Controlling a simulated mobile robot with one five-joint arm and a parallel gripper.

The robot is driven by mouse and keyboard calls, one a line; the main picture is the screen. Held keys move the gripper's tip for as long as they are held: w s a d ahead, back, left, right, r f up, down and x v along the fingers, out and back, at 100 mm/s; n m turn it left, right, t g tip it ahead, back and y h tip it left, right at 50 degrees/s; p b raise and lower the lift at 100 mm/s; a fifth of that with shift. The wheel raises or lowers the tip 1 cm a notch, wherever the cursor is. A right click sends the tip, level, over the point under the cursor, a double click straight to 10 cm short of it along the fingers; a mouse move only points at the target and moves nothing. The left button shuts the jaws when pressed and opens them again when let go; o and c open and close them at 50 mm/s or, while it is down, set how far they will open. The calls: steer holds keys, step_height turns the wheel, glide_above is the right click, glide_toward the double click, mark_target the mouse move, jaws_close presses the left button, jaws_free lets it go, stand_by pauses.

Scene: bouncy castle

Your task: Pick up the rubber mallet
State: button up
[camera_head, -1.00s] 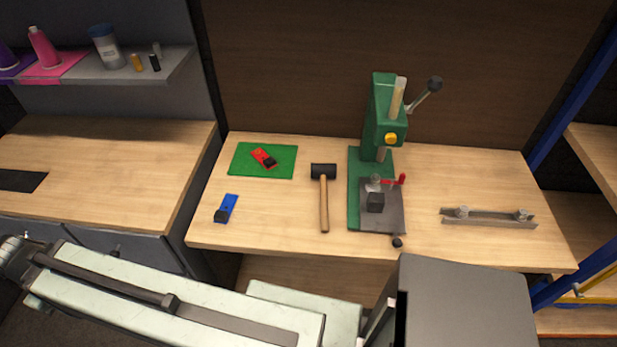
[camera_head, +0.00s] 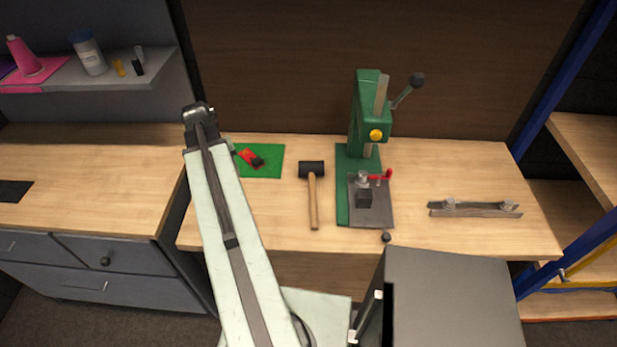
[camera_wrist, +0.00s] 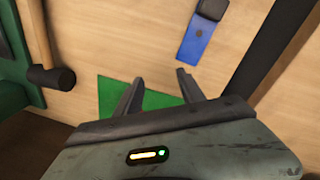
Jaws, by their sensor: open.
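The rubber mallet (camera_head: 313,200) lies on the wooden workbench, black head toward the back wall and wooden handle toward the front edge. It lies between the green mat and the green press. In the wrist view the mallet's black head (camera_wrist: 50,77) is at the left, with part of its handle running up out of frame. My gripper (camera_wrist: 159,87) is open and empty in the wrist view, its fingers over the green mat and apart from the mallet. In the head view my raised arm shows, but I cannot make out the fingers.
The green mat (camera_head: 266,163) holds a red tool (camera_head: 247,157). A blue tool (camera_wrist: 203,40) lies near my fingers; my arm hides it in the head view. The tall green press (camera_head: 368,130) stands right of the mallet. A metal bar (camera_head: 475,210) lies further right.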

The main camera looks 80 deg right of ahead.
steer(key=s+d+m, duration=0.2)
steer(key=s+d, duration=0.2)
steer(key=s, duration=0.3)
steer(key=s+d+m, duration=0.1)
steer(key=s+d, duration=0.2)
steer(key=s, duration=0.5)
steer(key=m+b, duration=0.2)
steer(key=b, duration=0.1)
glide_above(311, 176)
steer(key=w, duration=0.1)
step_height(311, 176, down, 2)
steer(key=shift+w+f+g+y, duration=0.1)
steer(key=shift+w+g+y, duration=0.05)
steer(key=shift+g+y, duration=0.2)
steer(key=f+b, duration=0.2)
steer(key=s+f+b, duration=0.1)
steer(key=f+b, duration=0.1)
steer(key=f, duration=0.1)
steer(key=shift+s+b, duration=0.15)
steer(key=shift+b, duration=0.15)
steer(key=shift+r, duration=0.15)
jaws_close()
